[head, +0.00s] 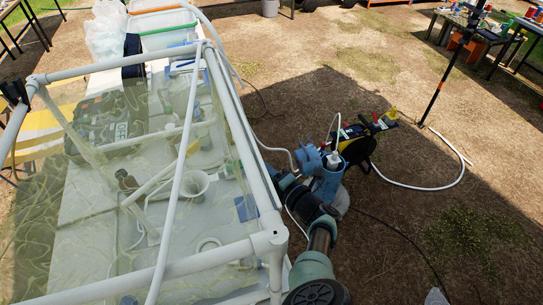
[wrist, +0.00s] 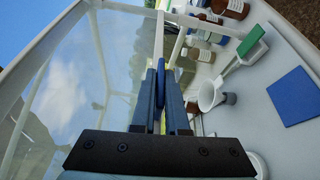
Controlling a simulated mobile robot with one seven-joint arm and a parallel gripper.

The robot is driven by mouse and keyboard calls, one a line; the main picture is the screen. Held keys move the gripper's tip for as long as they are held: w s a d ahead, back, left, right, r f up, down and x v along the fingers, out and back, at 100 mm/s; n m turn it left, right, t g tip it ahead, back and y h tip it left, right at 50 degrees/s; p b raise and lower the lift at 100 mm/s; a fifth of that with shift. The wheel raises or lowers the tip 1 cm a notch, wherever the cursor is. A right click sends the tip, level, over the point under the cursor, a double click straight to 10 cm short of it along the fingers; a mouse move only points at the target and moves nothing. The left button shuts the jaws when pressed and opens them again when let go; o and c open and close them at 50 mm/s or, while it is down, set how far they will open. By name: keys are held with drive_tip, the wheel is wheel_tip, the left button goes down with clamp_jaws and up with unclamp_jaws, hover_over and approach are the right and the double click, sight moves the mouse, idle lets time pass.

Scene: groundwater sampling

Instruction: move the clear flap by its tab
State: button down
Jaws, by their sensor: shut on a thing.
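My gripper (wrist: 166,72) is shut on a narrow blue tab (wrist: 160,77), seen upright between the two dark fingers in the wrist view. A clear sheet (wrist: 92,62), which looks like the flap, spreads left of the fingers with sky and trees showing through it. Where the tab joins the sheet is hidden by the fingers. In the head view, clear sheeting (head: 45,215) covers a white pipe frame (head: 234,125). My arm reaches the frame's right side there, and the fingertips cannot be made out clearly.

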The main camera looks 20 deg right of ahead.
drive_tip(key=shift+w+a+r, duration=0.15)
drive_tip(key=shift+w+a, duration=0.1)
drive_tip(key=shift+a, duration=0.55)
drive_tip(key=shift+a, duration=0.1)
drive_tip(key=c, duration=1)
unclamp_jaws()
drive_tip(key=shift+o, duration=0.2)
drive_tip(key=shift+f, duration=0.2)
drive_tip(key=shift+s, duration=0.1)
drive_tip(key=p+v, duration=0.7)
drive_tip(key=v, duration=0.6)
drive_tip(key=shift+d, duration=0.25)
